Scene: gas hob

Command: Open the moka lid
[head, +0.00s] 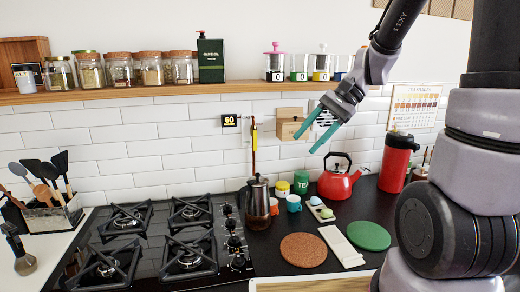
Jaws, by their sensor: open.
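A metal pot with a dark handle and a small lid knob, apparently the moka (257,205), stands upright on the dark counter just right of the hob. Its lid (257,182) looks closed, though it is small in the picture. My gripper (305,144) has two teal fingers spread apart with nothing between them. It is in the air, above and to the right of the moka, pointing down and left, and touches nothing.
The gas hob (158,244) lies left of the moka. Close right of it are small cups (293,203), a green tea tin (301,182) and a red kettle (337,184). A cork mat (303,250) lies in front. A shelf (130,93) with jars runs above.

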